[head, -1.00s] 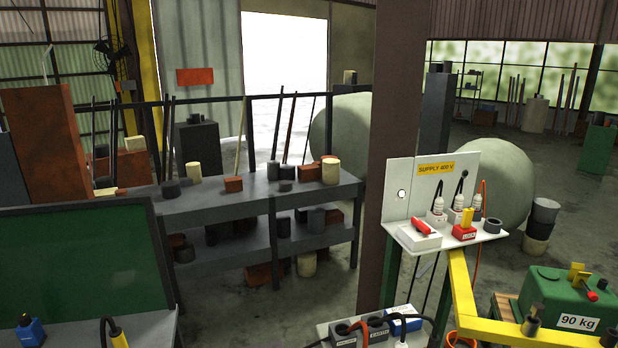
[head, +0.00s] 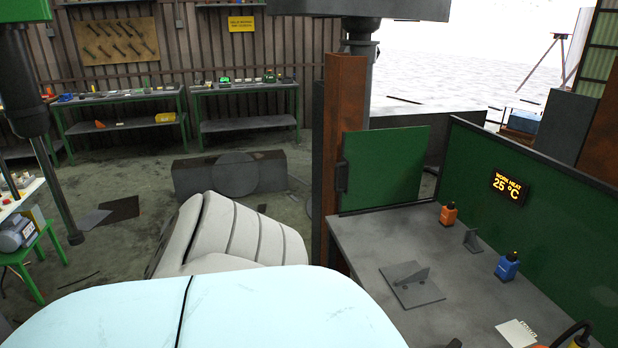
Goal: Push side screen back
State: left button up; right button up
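A green side screen (head: 383,168) stands upright at the far left end of a grey work table (head: 365,240), with a small dark handle or latch on its left edge. A longer green screen (head: 560,225) runs along the table's right side and carries a "WORK HEAT 25 °C" display (head: 509,187). The two screens stand roughly at an angle to each other, with a gap at the back corner. Neither of my grippers is in view.
On the table are an orange bottle (head: 448,215), a blue bottle (head: 507,267), a bracket plate (head: 412,284) and a paper pad (head: 516,333). A rusty post (head: 345,130) rises beside the side screen. Green-legged benches (head: 243,124) line the back wall.

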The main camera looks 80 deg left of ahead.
aim_at(384, 167)
jog(key=u, duration=2.35)
jog(key=i+z, duration=0.1)
jog(key=z, duration=0.25)
jog(key=i+j+z, duration=0.1)
jog(key=z, duration=0.25)
jog(key=j+z, duration=0.2)
jog(key=z, duration=0.15)
jog(key=i+j+z, duration=0.15)
jog(key=j, duration=0.2)
jog(key=i+j+z, duration=0.1)
jog(key=j, duration=0.2)
jog(key=i+j+z, duration=0.15)
jog(key=j, duration=0.2)
